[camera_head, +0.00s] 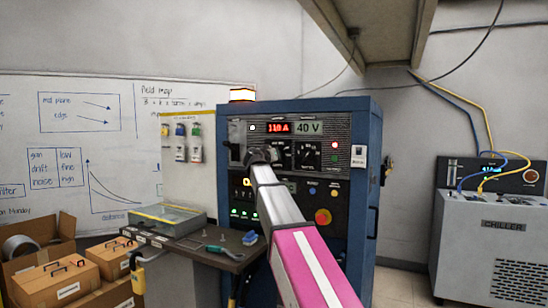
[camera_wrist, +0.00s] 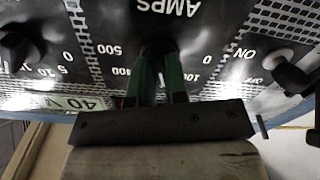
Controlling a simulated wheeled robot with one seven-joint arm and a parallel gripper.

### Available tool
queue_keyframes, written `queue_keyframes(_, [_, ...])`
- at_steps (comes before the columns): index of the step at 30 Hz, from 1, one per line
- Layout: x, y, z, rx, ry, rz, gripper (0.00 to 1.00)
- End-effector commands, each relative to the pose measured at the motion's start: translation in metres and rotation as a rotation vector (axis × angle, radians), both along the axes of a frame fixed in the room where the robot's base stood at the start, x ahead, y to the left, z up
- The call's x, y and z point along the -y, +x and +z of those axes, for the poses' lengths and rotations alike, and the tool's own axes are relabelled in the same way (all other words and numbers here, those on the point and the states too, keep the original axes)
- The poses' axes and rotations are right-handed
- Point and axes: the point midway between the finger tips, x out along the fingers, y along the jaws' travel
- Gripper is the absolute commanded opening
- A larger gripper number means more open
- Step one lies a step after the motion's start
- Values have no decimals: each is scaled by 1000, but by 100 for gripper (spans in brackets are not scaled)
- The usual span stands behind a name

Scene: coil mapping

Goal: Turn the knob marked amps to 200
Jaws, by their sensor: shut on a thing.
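The amps knob (camera_wrist: 160,46) is a dark knob under the "AMPS" label in the wrist view, which shows the panel upside down. My gripper (camera_wrist: 160,72) has two green fingers closed on either side of it. The fingers cover much of the knob, so its pointer cannot be read. The scale marks 0, 100, 400 and 500 show around it; 200 and 300 are hidden. In the head view my gripper (camera_head: 258,157) is against the panel and hides the knob. A red display (camera_head: 278,128) above reads about 11.0 A.
A second knob (camera_wrist: 20,45) and an ON/OFF switch (camera_wrist: 290,75) flank the amps knob. The blue cabinet (camera_head: 362,200) carries a red emergency button (camera_head: 323,216). A shelf (camera_head: 188,243) with small tools juts out at lower left. A chiller (camera_head: 492,230) stands at right.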

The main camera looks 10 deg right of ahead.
Motion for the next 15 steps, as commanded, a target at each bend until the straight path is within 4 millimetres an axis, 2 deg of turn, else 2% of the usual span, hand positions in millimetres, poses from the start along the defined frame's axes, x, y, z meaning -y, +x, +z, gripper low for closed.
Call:
queue_keyframes(1, [0, -1, -1, -1, 1, 1, 0])
queue_keyframes(2, [0, -1, -1, -1, 1, 1, 17])
queue_keyframes(4, [0, -1, -1, -1, 1, 1, 39])
queue_keyframes(15, [-3, -4, -1, -1, -1, 1, 39])
